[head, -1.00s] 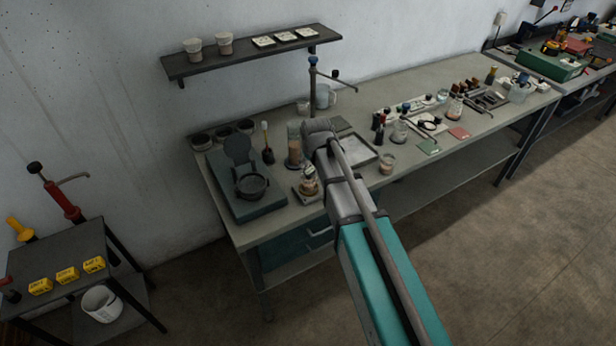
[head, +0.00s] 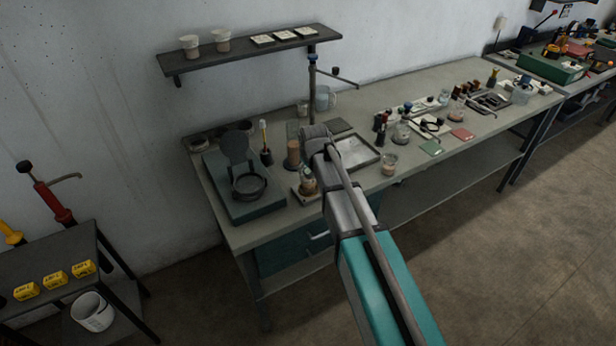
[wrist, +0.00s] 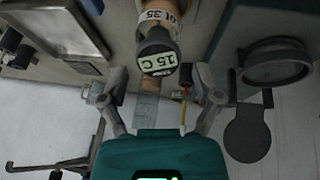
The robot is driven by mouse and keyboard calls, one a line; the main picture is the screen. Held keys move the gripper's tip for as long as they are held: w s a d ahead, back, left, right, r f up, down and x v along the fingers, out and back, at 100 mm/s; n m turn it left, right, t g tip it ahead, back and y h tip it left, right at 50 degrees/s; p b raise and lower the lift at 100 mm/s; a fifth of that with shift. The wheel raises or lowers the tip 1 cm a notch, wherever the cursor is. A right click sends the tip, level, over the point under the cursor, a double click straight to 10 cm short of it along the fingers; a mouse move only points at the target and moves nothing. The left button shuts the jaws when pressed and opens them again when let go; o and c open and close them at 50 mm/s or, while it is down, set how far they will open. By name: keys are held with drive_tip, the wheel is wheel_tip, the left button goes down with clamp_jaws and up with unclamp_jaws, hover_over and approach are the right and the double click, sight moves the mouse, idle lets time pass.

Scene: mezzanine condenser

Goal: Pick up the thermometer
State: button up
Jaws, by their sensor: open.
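The thermometer shows in the wrist view as a dark round head with a pale display (wrist: 158,64) reading "15 C". It lies in front of a round pale vessel (wrist: 160,14) with a dark-numbered band; its stem is hidden. My gripper (wrist: 159,82) is open, one finger on each side of the thermometer head in the picture, with gaps on both sides. I cannot tell how far the head is from the fingertips in depth. In the head view my arm hides most of the gripper, above a small jar (head: 308,186) near the bench's front edge.
A teal device with a round dark pan (head: 249,187) stands left of the gripper. A brush (head: 265,147) and tall brown jar (head: 292,154) stand behind. A wall shelf (head: 250,51) hangs above.

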sight(309, 169)
drive_tip(key=shift+f, duration=0.1)
idle(0.3)
drive_tip(key=shift+b+x, duration=2.35)
drive_tip(key=shift+x, duration=0.2)
drive_tip(key=shift+w, duration=0.1)
drive_tip(key=shift+c, duration=0.2)
drive_tip(key=c, duration=1)
drive_tip(key=shift+c, duration=0.2)
drive_tip(key=a+p+v, duration=0.1)
drive_tip(key=p+v, duration=1.1)
drive_tip(key=v, duration=0.1)
drive_tip(key=s+d, duration=0.3)
drive_tip(key=s, duration=1)
drive_tip(key=shift+s+d+f+b, duration=0.15)
drive_tip(key=shift+d+f+b, duration=0.15)
drive_tip(key=shift+b, duration=0.15)
